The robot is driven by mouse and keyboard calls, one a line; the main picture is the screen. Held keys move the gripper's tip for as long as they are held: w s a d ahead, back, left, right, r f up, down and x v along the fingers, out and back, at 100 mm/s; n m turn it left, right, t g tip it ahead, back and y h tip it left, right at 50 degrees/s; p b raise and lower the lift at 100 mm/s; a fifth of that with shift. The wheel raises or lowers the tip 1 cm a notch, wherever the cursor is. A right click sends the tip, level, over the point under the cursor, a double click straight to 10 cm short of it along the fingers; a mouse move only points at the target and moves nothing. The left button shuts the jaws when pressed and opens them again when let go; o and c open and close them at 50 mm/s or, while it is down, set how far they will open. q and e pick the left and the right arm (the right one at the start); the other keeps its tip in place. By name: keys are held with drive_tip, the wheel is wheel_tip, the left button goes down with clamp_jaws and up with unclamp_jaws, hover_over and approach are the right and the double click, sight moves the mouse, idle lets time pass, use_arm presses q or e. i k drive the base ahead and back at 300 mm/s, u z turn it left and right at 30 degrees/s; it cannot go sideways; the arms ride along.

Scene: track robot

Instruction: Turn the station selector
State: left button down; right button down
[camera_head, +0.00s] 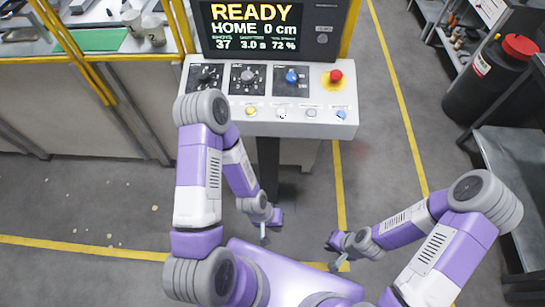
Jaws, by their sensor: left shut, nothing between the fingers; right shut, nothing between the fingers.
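A light grey control panel (230,115) stands in front of me under a dark screen (270,27) that reads READY, HOME 0 cm. The labels are too small to tell which knob is the station selector. My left gripper (263,238) is shut and empty, low in front of the panel. My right gripper (335,262) is shut and empty, lower and further right. Neither touches the panel.
Several small push buttons, including a yellow one (251,111), line the panel's lower edge. A workbench with a green mat (98,39) is at the upper left behind a yellow frame. A dark drum (487,85) and metal shelving (520,170) stand at the right. Floor around me is open.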

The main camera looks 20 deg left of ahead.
sight(203, 76)
drive_tip(key=u, duration=1.35)
drive_tip(key=k, duration=0.5)
drive_tip(key=z, duration=0.3)
drive_tip(key=i, duration=0.65)
drive_tip(key=u, duration=0.15)
